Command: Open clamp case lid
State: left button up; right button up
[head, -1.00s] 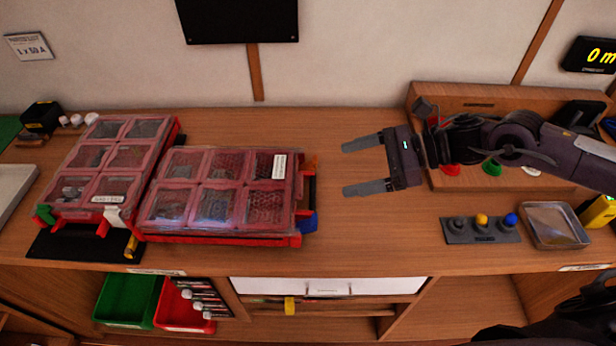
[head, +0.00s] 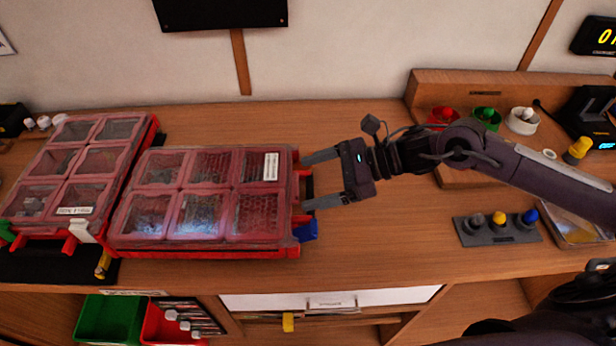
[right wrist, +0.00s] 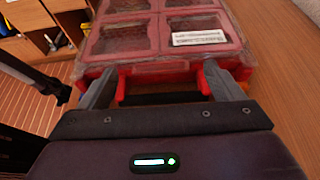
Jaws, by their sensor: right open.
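Two red cases with clear, six-window lids lie on the bench, both lids shut. The nearer case (head: 200,240) has a white label at its upper right; I cannot read it. The other case (head: 85,160) lies to its left. My right gripper (head: 307,181) is open and empty at the right side of the nearer case. Its fingers straddle the handle area on that side, one finger toward the back and one toward the front. In the right wrist view, the case's red handle brackets (right wrist: 207,80) and a dark bar show between the fingers. My left gripper is out of view.
A blue latch (head: 308,230) sticks out at the nearer case's front right corner. A grey block with knobs (head: 497,228) stands to the right, before a wooden rack (head: 455,85). Green (head: 105,315) and red bins sit below. The bench front centre is clear.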

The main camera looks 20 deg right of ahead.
jog(key=shift+w+a+f, duration=0.2)
jog(key=shift+a, duration=0.45)
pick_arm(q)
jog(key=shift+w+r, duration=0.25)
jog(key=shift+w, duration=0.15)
pick_arm(e)
jog(key=shift+a+f, duration=0.1)
jog(key=shift+f, duration=0.05)
